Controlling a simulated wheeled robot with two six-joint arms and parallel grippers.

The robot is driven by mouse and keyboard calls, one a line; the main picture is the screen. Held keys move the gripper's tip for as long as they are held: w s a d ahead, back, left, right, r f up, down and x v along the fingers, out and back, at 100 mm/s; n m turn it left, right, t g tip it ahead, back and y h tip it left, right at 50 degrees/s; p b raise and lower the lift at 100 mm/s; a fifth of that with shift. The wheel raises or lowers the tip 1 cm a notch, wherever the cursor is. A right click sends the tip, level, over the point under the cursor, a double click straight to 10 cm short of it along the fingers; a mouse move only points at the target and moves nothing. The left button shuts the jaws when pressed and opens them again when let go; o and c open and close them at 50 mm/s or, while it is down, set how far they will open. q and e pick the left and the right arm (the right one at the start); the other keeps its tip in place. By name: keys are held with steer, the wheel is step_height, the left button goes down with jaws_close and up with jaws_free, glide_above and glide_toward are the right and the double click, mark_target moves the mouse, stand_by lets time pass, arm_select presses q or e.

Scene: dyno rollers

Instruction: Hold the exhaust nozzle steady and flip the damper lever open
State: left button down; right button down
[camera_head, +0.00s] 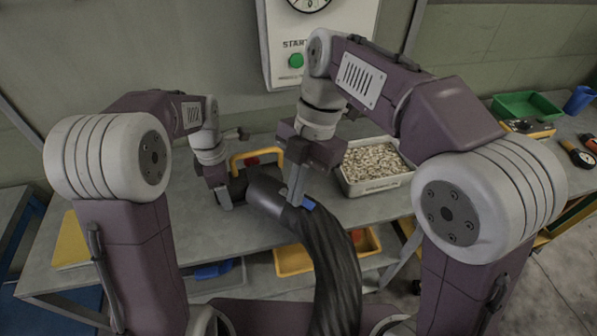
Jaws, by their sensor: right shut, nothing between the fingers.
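The exhaust nozzle (266,198) is a dark grey cylinder at the end of a thick black ribbed hose (335,270), over the front part of the workbench. A small blue piece (309,205), which looks like the damper lever, shows on top near the hose joint. My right gripper (295,200) points down with its fingers shut and empty, right beside the blue piece; whether they touch is unclear. My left gripper (228,204) is at the nozzle's left end. Its fingers are partly hidden, and whether they grip the nozzle is unclear.
A tray of pale pellets (378,190) stands on the bench (130,235) right of the nozzle. A yellow handle (257,153) is behind it. Yellow (290,262) and blue bins sit below. A panel with a green start button (296,60) hangs on the wall.

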steer(key=v, duration=0.4)
arm_select(q)
steer(key=shift+c, duration=1.2)
jaws_free()
arm_select(e)
steer(key=shift+w, duration=0.1)
